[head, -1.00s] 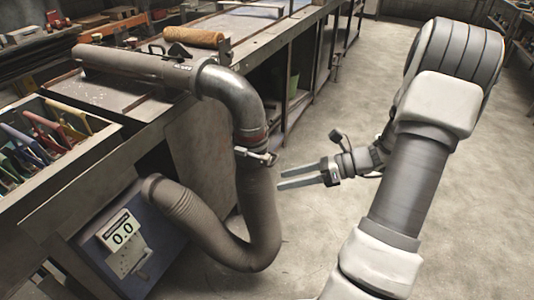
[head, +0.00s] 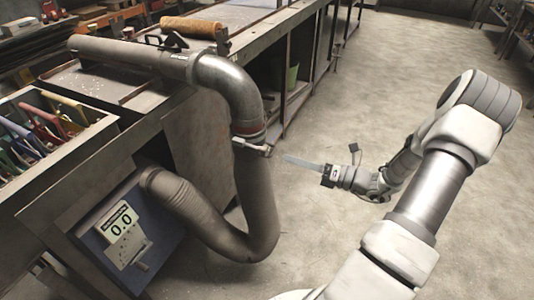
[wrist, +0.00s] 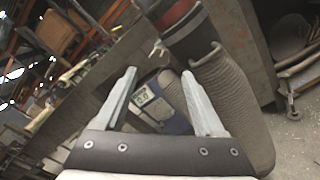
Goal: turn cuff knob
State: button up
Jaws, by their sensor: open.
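The cuff (head: 247,142) is a clamp band around the joint between the shiny metal elbow (head: 232,85) and the grey mesh tube (head: 258,205). Its small pale knob (head: 268,149) sticks out on the right side, towards my gripper. My gripper (head: 286,158) is open and empty, a short gap to the right of the knob, with its fingers seen nearly edge-on. In the wrist view, the open fingers (wrist: 158,72) point towards the tube, and a small pale part, apparently the knob (wrist: 158,47), shows just beyond and between the fingertips. The dark cuff area with a red band (wrist: 178,14) is at the top.
A panel with a display reading 0.0 (head: 121,222) stands low at the left, where the tube's lower end meets it. A workbench (head: 150,125) with a box of coloured files (head: 38,135) fills the left. The floor (head: 400,80) around my arm is clear.

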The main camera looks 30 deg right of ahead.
aim_at(268, 152)
jog(key=b+x, duration=0.1)
jog(key=x, duration=0.8)
grip_shut()
